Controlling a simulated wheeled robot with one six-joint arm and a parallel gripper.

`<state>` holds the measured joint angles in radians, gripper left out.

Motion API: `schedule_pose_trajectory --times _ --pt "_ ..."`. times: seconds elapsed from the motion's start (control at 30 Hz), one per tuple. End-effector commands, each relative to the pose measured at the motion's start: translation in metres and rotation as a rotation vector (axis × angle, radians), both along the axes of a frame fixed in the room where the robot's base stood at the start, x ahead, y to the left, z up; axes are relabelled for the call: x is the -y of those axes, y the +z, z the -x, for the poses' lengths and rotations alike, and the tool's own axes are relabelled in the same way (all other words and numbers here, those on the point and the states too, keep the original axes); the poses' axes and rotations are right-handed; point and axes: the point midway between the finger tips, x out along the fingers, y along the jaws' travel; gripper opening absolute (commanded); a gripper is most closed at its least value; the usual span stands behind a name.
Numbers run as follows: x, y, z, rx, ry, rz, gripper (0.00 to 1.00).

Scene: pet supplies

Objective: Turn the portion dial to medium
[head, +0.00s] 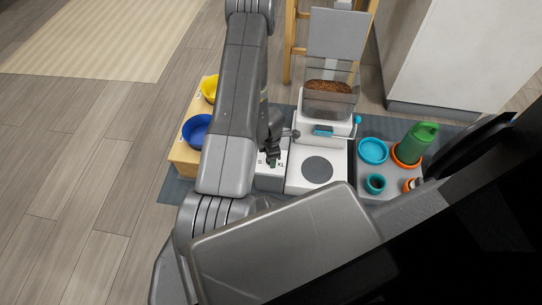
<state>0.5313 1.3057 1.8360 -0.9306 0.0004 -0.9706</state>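The white feeder (327,126) stands on a mat, with a clear hopper (329,92) of brown kibble and a raised grey lid (338,34). A white panel (268,183) at its left carries size marks, of which an "XL" can be read. My gripper (271,158) points down right over this panel, beside the marks. The gripper and arm cover most of the dial area, so the dial's setting cannot be read. Whether the fingers touch or hold the dial cannot be told.
A wooden stand at left holds a blue bowl (197,131) and a yellow bowl (210,89). At right, a grey tray (403,186) holds a teal dish (373,151), a teal cup (375,184) and a green jug (415,145). A teal-tipped lever (357,120) sticks out of the feeder.

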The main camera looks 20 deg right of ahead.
Motion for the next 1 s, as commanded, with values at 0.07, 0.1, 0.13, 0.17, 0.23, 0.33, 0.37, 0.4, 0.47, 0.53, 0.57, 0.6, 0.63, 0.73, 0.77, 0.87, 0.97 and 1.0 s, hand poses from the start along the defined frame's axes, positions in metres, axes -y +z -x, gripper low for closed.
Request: schedule_pose_trajectory --times 0.07,0.1,0.13,0.17,0.23,0.33,0.37,0.4,0.47,0.53,0.57,0.6,0.63,0.73,0.77,0.87,0.97,1.0 --pt "0.0 0.0 0.0 0.0 0.0 0.0 0.58" --pt "0.0 0.0 0.0 0.0 0.0 0.0 0.58" --pt "0.0 0.0 0.0 0.0 0.0 0.0 0.58" --pt "0.0 0.0 0.0 0.0 0.0 0.0 0.58" --pt "0.0 0.0 0.0 0.0 0.0 0.0 0.58" --pt "0.0 0.001 0.0 0.0 0.0 0.0 0.58" --pt "0.0 0.002 0.0 0.0 0.0 0.0 0.58" --pt "0.0 0.005 0.0 0.001 0.0 0.0 0.58" --pt "0.0 0.01 0.0 0.001 0.0 0.0 0.58" --pt "0.0 0.018 0.0 0.001 0.001 0.0 0.58" --pt "0.0 0.022 0.0 0.001 0.0 0.0 0.58" --pt "0.0 0.028 0.0 0.001 0.0 0.0 0.58" --pt "0.0 0.032 0.0 0.0 -0.001 0.0 0.58" --pt "0.0 0.047 0.0 0.0 0.0 0.0 0.58" --pt "0.0 0.051 0.0 0.0 0.0 0.0 0.58" --pt "0.0 0.064 0.0 0.0 0.0 0.0 0.58" --pt "0.0 0.078 0.0 0.0 0.0 0.0 0.58" --pt "0.0 0.083 0.0 0.0 0.0 0.0 0.58"
